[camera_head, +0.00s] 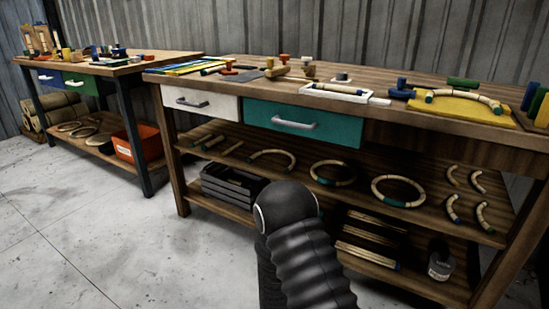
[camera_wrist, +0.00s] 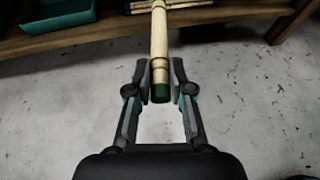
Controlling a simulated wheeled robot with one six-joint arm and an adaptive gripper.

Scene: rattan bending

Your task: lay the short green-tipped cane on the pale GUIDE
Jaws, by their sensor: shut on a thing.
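In the wrist view my gripper (camera_wrist: 160,82) is shut on a pale cane (camera_wrist: 159,40) with a dark green tip. The green end lies between the fingertips and points towards me. My gripper and this cane do not show in the head view. A pale, whitish tray-like piece (camera_head: 312,88) with a tan stick lying in it stands on the right bench; I cannot tell for certain that it is the guide.
The right bench (camera_head: 400,118) also carries a yellow board (camera_head: 462,110) with a bent cane and several small blocks. Its shelf below (camera_head: 330,205) holds rings and short curved canes. A second bench (camera_head: 165,62) stands at the left. The grey floor (camera_head: 80,225) in front is clear.

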